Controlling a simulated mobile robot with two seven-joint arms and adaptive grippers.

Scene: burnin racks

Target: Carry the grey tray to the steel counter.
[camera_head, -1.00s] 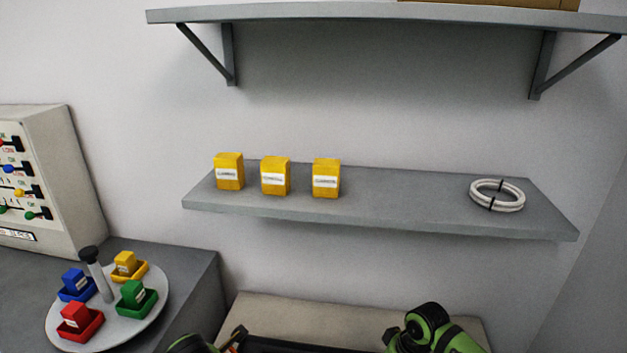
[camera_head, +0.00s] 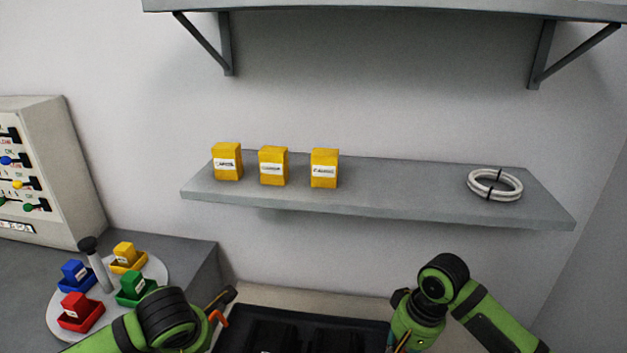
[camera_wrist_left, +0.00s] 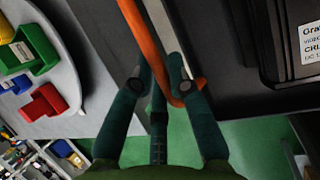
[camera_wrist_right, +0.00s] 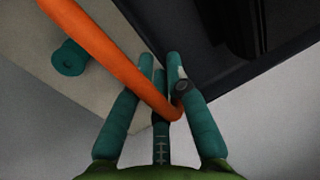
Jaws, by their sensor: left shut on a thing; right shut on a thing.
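The tray (camera_head: 300,316) is dark grey with orange handles, at the bottom of the head view, its near part cut off. Dark box-like things (camera_head: 270,335) lie in it; one shows a white label in the left wrist view (camera_wrist_left: 308,45). My left gripper (camera_head: 222,306) is shut on the left orange handle (camera_wrist_left: 138,35). My right gripper (camera_head: 402,342) is shut on the right orange handle (camera_wrist_right: 100,58). The tray looks about level, but its height over the beige surface is unclear. A grey counter (camera_head: 195,262) stands at the left; I cannot tell whether it is steel.
A round turntable (camera_head: 55,330) with red, green, blue and yellow bins sits on the grey counter, close to my left arm. A switch panel (camera_head: 50,170) stands behind it. A wall shelf (camera_head: 400,190) holds yellow boxes and a white cable coil. A beige surface (camera_head: 260,290) lies behind the tray.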

